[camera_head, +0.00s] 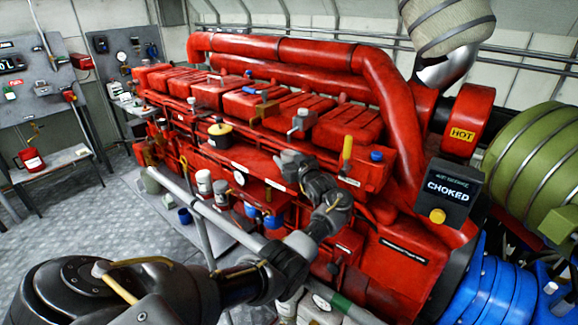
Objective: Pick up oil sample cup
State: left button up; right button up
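A small dark blue cup (184,216) stands low at the left of the engine, by the grey tray or step. It may be the oil sample cup, but I cannot read any label on it. My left arm comes in from the lower left and bends up in front of the red engine. My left gripper (289,160) is at the engine's side, up and to the right of the blue cup and well apart from it. Its fingers are small and dark here, so I cannot tell whether they are open. My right gripper is not in view.
The large red engine (230,165) fills the middle. A grey rail (200,206) runs along its near side. A black "CHOKED" box (448,192) and hot duct (468,122) stand right. A bench (50,165) with a red can (31,159) is left. Floor at left is clear.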

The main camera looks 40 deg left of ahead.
pick_arm(q)
jog(key=shift+f, duration=0.1)
jog(key=c, duration=0.9)
jog(key=shift+o, duration=0.2)
